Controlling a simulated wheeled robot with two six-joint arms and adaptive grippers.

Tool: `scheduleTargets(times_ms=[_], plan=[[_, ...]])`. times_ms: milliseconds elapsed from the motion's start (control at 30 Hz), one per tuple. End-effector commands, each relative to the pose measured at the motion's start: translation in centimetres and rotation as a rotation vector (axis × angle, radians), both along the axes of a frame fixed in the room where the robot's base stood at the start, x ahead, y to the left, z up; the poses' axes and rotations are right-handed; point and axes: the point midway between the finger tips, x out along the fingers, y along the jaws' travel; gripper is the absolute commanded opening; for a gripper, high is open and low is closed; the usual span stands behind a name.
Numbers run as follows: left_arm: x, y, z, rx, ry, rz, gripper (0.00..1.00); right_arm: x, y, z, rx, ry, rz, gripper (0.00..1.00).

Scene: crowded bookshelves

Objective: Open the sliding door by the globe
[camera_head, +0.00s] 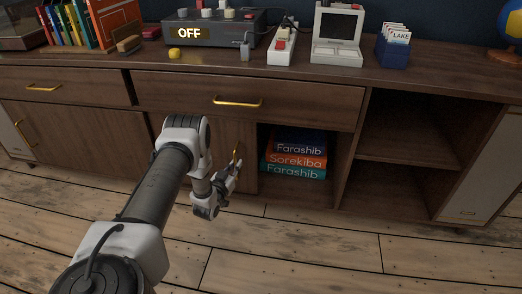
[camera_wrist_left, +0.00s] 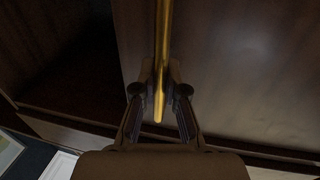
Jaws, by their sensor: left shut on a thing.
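The globe (camera_head: 512,29) stands at the right end of the cabinet top, cut off by the picture edge. A wooden door (camera_head: 240,130) with an upright brass handle (camera_head: 236,153) is in the lower middle of the cabinet, partly hidden by my left arm. My left gripper (camera_head: 236,166) is shut on this handle. In the left wrist view the handle (camera_wrist_left: 163,55) runs between the two fingers (camera_wrist_left: 160,98), with the brown door panel (camera_wrist_left: 230,60) behind. An open compartment with stacked books (camera_head: 296,158) lies right of the door. My right gripper is out of view.
A drawer (camera_head: 290,98) with a brass handle is above the door. Open shelves (camera_head: 395,165) and a pale panel (camera_head: 485,170) are farther right. An "OFF" box (camera_head: 205,32), a power strip (camera_head: 282,45) and a small computer (camera_head: 338,35) stand on top. Wooden floor lies in front.

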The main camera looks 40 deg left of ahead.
Motion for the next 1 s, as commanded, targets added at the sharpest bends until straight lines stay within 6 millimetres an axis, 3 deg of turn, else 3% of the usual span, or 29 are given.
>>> scheduleTargets(times_ms=[33, 200, 500, 700, 1000], plan=[[-1.2, 1.8, 0.2, 0.002, 0.002, 0.008, 0.0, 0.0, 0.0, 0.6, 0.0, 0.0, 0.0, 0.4], [-4.3, 7.0, 0.0, 0.003, 0.001, 0.008, 0.0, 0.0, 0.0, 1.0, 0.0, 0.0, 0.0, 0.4], [-9.1, 14.8, -0.2, 0.004, 0.001, 0.005, 0.0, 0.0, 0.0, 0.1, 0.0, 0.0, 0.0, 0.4], [-11.0, 17.9, -0.2, 0.002, 0.0, 0.002, 0.0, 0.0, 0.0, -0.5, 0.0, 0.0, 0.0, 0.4], [-11.9, 19.5, -0.1, 0.0, 0.001, 0.001, 0.0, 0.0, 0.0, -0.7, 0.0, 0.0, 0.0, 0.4]])
